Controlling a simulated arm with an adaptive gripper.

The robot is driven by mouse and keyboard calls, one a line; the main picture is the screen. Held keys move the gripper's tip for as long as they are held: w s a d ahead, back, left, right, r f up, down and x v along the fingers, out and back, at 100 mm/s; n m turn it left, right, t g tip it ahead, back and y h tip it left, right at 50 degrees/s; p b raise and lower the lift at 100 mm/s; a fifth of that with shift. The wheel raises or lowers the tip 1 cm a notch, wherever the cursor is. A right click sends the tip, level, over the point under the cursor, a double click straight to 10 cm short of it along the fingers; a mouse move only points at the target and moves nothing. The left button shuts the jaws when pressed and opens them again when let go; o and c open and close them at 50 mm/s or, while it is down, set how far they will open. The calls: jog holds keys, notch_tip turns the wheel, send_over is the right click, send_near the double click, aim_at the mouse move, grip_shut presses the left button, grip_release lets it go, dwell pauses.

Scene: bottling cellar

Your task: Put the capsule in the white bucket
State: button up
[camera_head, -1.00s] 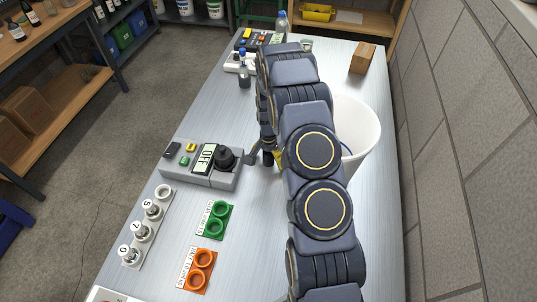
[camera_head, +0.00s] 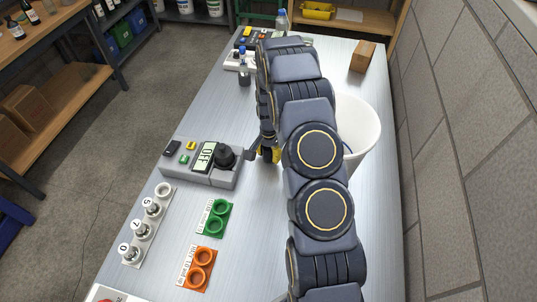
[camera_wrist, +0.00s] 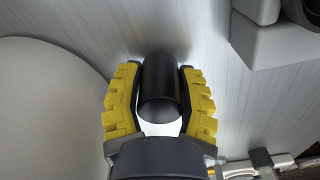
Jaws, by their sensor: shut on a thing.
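The capsule, a short black cylinder (camera_wrist: 160,88), is between the yellow-padded fingers of my gripper (camera_wrist: 160,108) in the wrist view. The fingers are shut on its sides. In the head view my gripper (camera_head: 268,155) is low over the table, mostly behind my arm, and the capsule is hard to make out there. The white bucket (camera_head: 361,118) stands just right of my arm, partly hidden by it. In the wrist view the bucket's pale round side (camera_wrist: 45,110) fills the left.
A grey device with an OFF display (camera_head: 203,163) lies left of my gripper. Green (camera_head: 214,216) and orange (camera_head: 197,269) ring holders and a white numbered rack (camera_head: 147,226) are nearer the front. A dark bottle (camera_head: 244,68) and a wooden block (camera_head: 363,57) stand farther back.

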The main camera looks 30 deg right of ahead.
notch_tip(320, 180, up, 23)
jog(key=s+d+m, duration=0.4)
jog(key=s+m, duration=0.3)
jog(key=m, duration=0.7)
jog(key=s+d+m, duration=0.5)
jog(key=s+m, duration=0.2)
jog(key=m, duration=0.6)
jog(key=f, duration=2.3)
jog(key=shift+w+a+f, duration=0.15)
jog(key=shift+w+a, duration=0.1)
jog(key=shift+f, duration=0.15)
jog(key=o, duration=0.6)
notch_tip(320, 180, up, 12)
jog(key=shift+r, duration=0.2)
